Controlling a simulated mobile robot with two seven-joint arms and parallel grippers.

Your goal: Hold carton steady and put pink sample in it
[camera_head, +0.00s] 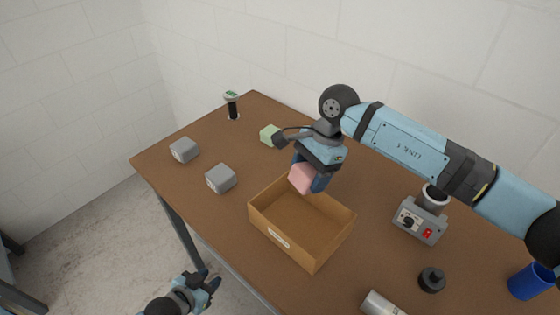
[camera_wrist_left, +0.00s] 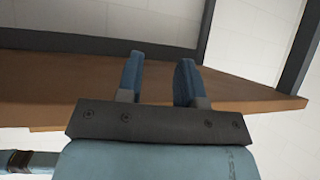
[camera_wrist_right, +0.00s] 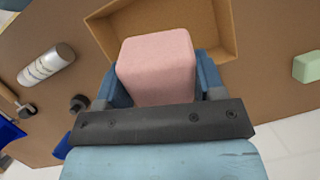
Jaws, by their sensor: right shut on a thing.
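The pink sample (camera_head: 302,179) is a soft-looking block held between the fingers of my right gripper (camera_head: 312,180), above the back part of the carton. It also fills the middle of the right wrist view (camera_wrist_right: 158,66). The carton (camera_head: 316,260) is an open, empty brown box with a white label on its front wall; its rim also shows in the right wrist view (camera_wrist_right: 228,22). My left gripper (camera_head: 211,283) is off the table's front edge, apart from the carton. In the left wrist view its fingers (camera_wrist_left: 160,82) are spread with nothing between them.
Two grey blocks (camera_head: 184,150) (camera_head: 220,179) and a green block (camera_head: 270,134) lie on the brown table (camera_head: 200,215).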

